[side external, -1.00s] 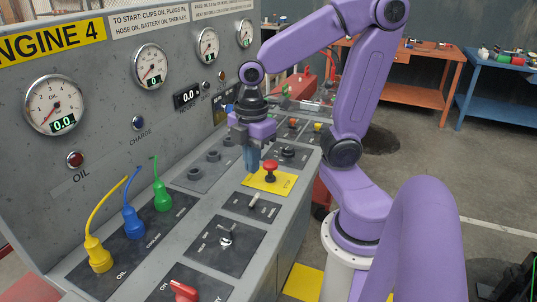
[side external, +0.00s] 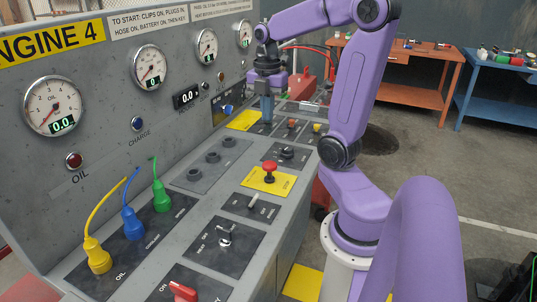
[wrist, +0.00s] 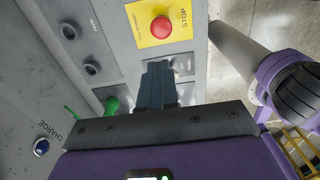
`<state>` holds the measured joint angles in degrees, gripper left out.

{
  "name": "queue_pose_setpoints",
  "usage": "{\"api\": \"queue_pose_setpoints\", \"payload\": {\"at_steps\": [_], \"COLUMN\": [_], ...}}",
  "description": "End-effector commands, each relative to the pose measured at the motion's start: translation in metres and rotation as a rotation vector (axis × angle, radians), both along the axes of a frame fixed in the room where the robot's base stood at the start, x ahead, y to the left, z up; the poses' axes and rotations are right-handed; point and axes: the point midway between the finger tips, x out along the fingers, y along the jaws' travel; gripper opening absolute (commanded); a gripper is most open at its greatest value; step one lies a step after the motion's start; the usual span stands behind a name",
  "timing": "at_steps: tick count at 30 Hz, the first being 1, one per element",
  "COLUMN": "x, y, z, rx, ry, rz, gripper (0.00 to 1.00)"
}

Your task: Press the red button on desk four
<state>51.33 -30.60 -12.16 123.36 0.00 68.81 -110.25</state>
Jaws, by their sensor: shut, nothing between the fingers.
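The red mushroom button (side external: 270,167) stands on a yellow STOP plate (side external: 264,184) on the Engine 4 desk. In the wrist view the red button (wrist: 161,28) lies beyond my fingertips, near the top edge, and is fully in sight. My gripper (side external: 267,120) is shut and empty, with its fingers pointing down. It is clear of the button, and in the side view it appears above and behind it. In the wrist view my shut fingers (wrist: 160,70) cover part of the small switch plate beside the STOP plate.
Yellow, blue and green plugs (side external: 161,196) with cables stand at the desk's near left. Round sockets (side external: 212,157) lie left of the button. A toggle (side external: 254,200), a rotary switch (side external: 225,236) and a red key switch (side external: 184,291) sit nearer. The gauge panel rises on the left.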

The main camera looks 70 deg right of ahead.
Motion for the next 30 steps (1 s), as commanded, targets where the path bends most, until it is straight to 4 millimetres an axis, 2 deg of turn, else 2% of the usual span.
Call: {"api": "queue_pose_setpoints", "payload": {"at_steps": [13, 17, 23, 30], "x": [-0.001, -0.001, -0.002, -0.003], "y": [-0.005, -0.005, -0.004, -0.004], "z": [0.001, -0.005, -0.034, -0.078], "rx": [0.000, 0.001, 0.002, 0.003], "ry": [0.000, 0.002, 0.006, 0.007], "rz": [0.009, 0.009, 0.009, 0.007], "gripper": [0.00, 0.00, 0.00, 0.00]}}
